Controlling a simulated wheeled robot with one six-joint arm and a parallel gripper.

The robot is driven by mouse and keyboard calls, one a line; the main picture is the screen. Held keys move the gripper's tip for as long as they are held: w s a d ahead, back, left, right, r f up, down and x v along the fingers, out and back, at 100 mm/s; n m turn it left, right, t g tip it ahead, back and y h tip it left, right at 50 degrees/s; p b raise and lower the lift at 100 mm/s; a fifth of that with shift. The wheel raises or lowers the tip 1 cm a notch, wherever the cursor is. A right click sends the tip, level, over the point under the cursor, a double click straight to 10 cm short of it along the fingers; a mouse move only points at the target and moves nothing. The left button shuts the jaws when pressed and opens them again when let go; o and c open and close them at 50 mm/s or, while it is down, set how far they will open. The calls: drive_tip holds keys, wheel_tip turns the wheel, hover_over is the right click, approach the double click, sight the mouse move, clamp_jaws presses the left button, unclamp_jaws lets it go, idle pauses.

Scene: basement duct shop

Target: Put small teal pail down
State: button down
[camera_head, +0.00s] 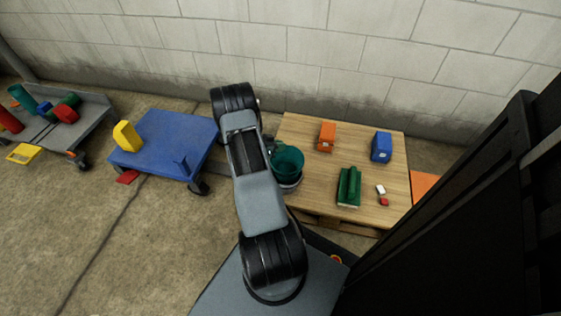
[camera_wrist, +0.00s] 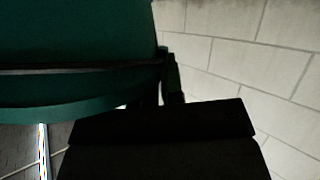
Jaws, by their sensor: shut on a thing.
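The small teal pail (camera_head: 287,160) shows just right of my arm in the head view, over the left edge of the wooden table (camera_head: 310,198). Its open top faces the camera. In the wrist view the teal pail (camera_wrist: 75,50) fills the upper left, very close. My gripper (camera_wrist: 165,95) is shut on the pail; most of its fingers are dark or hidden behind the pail. In the head view my arm hides the gripper. I cannot tell whether the pail's base touches anything.
On the table are an orange box (camera_head: 327,136), a blue box (camera_head: 381,147), a green object (camera_head: 349,187) and a small white-and-red item (camera_head: 382,194). A blue platform cart (camera_head: 160,140) with a yellow piece (camera_head: 127,136) stands left. A grey cart (camera_head: 85,122) holds several coloured parts. A block wall (camera_head: 330,50) runs behind.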

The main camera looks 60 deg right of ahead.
sight(279, 155)
drive_tip(key=shift+f+b, duration=1.15)
drive_tip(key=shift+f, duration=1.85)
drive_tip(key=c, duration=1.2)
unclamp_jaws()
drive_tip(key=shift+c, duration=0.2)
